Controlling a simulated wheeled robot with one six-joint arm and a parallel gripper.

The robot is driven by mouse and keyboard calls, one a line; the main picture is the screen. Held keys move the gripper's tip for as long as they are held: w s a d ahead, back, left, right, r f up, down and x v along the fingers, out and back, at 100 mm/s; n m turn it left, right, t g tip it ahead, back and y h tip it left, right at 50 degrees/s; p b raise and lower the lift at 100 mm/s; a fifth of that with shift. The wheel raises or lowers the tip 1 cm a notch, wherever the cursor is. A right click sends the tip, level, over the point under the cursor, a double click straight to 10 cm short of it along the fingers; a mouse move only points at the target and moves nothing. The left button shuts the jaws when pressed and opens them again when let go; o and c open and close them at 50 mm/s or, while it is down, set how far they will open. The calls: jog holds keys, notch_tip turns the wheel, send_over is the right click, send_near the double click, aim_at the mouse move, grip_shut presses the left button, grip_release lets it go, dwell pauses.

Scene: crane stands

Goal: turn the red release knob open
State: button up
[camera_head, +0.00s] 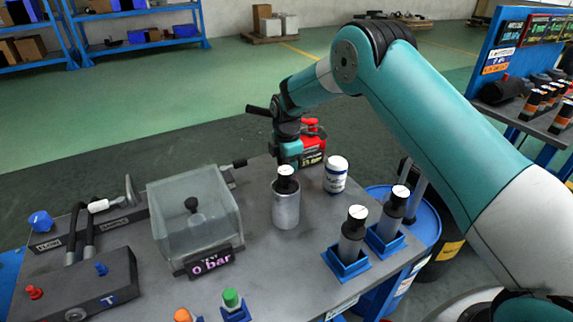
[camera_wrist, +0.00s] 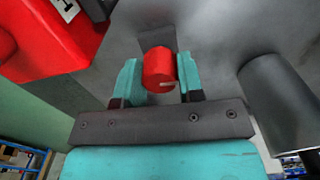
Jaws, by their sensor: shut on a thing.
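My gripper (camera_wrist: 158,66) is shut on a red knob (camera_wrist: 159,69) in the wrist view, one teal finger on each side of it. The knob is a short red cylinder with a small pale mark near its lower edge. It sits over a grey surface. In the head view my gripper (camera_head: 287,147) is at the far side of the bench, beside a red unit (camera_head: 313,157) with a dark label. The held knob cannot be made out there. The red unit also shows at the upper left of the wrist view (camera_wrist: 50,35).
A grey cylinder with a black top (camera_head: 286,208) stands close to my gripper, with a white jar (camera_head: 336,174) to its right. A clear box (camera_head: 195,215) with a "0 bar" display is left on the bench (camera_head: 270,270). Blue holders (camera_head: 347,265) stand front right.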

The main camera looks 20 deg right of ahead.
jog(key=m, duration=0.4)
jog(key=shift+m, duration=0.3)
jog(key=m, duration=0.3)
jog(key=shift+m, duration=0.4)
jog(key=m, duration=1.3)
jog(key=shift+m, duration=0.3)
jog(key=m, duration=0.6)
jog(key=o, duration=0.9)
